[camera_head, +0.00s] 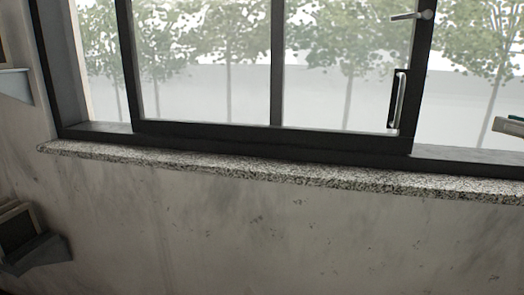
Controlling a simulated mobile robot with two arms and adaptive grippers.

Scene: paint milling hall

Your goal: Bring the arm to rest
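A small pale grey and teal part at the right edge, in front of the window, looks like my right gripper (510,126). The picture edge cuts it off, so I cannot tell whether it is open or shut. No object shows in it. It appears apart from the window and the sill. My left gripper is not in view.
A dark-framed window (277,65) with a handle (397,99) fills the upper view, trees behind it. A speckled stone sill (280,173) runs below it, bare. The stained wall (250,235) underneath is clear. A dark, grey-edged fixture (35,253) sits at lower left.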

